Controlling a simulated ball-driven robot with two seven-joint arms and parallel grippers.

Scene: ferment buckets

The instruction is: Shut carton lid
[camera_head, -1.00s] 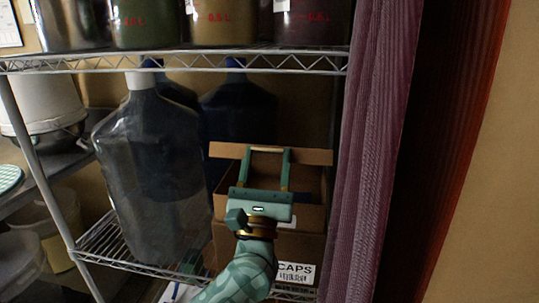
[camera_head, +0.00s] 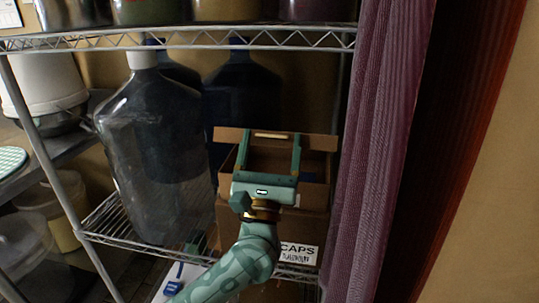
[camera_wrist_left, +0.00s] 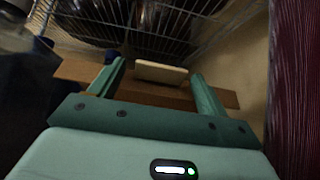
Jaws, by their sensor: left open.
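A brown cardboard carton (camera_head: 314,224) with a CAPS label stands on the lower wire shelf. Its lid (camera_head: 318,142) is raised at the back, and the carton is open. A pale strip (camera_head: 272,135) shows at the lid's upper edge. My left gripper (camera_head: 271,137) is open and empty in front of the lid, its fingers on either side of the strip. In the left wrist view the lid (camera_wrist_left: 75,70) and strip (camera_wrist_left: 160,73) lie beyond and between the fingertips. I cannot tell whether they touch. My gripper hides much of the carton's inside and front. My right gripper is not in view.
A large clear jug (camera_head: 152,150) stands close left of the carton, with dark blue jugs (camera_head: 240,92) behind. The upper shelf edge (camera_head: 200,40) runs above the lid. A purple curtain (camera_head: 380,150) hangs close on the right.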

